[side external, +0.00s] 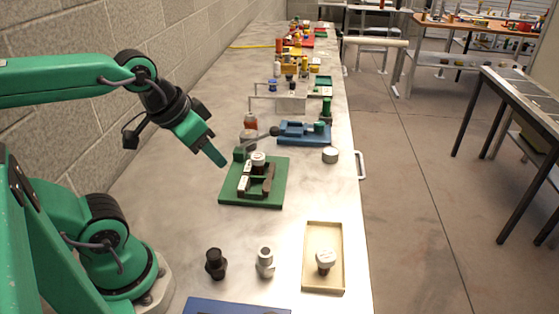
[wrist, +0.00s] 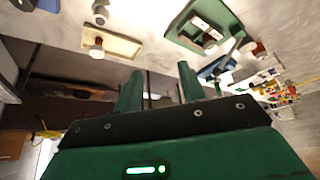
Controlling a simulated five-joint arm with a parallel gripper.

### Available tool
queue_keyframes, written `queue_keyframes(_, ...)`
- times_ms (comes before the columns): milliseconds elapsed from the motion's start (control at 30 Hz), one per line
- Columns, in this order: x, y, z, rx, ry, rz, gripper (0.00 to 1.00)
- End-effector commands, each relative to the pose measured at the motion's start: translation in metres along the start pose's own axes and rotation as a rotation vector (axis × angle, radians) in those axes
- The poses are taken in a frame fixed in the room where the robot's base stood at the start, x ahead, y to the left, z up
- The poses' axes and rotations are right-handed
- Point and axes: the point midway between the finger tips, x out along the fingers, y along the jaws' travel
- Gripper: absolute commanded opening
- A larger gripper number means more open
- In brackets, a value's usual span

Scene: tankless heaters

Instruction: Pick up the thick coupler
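No part is labelled, so I cannot tell for sure which is the thick coupler. A black stepped fitting (side external: 215,263) and a silver-grey fitting (side external: 265,262) stand upright on the bench front. A pale-capped fitting (side external: 324,261) stands in a shallow tan tray (side external: 312,285). The wrist view shows the tray (wrist: 124,46), its fitting (wrist: 97,48) and the silver-grey fitting (wrist: 101,12) at upper left. My gripper (side external: 221,162) is raised above the bench, left of the green fixture. Its fingers (wrist: 160,70) are apart and empty in the wrist view.
A green fixture board (side external: 250,198) with clamped parts stands mid-bench. Behind it are a blue fixture (side external: 303,133), a grey cylinder (side external: 331,156) and a white rack (side external: 290,103). A blue panel (side external: 230,307) lies at the front edge. Bare bench separates the front fittings from the green board.

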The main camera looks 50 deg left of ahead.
Motion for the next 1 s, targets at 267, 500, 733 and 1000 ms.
queue_keyframes(267, 0.0, 0.0, 0.0, 0.0, 0.0, 0.0, 0.61)
queue_keyframes(500, 0.001, -0.001, -0.003, 0.0, -0.006, -0.002, 0.61)
queue_keyframes(733, 0.006, -0.007, -0.019, 0.001, -0.047, -0.013, 0.61)
queue_keyframes(1000, 0.024, -0.024, -0.053, 0.004, -0.132, -0.03, 0.61)
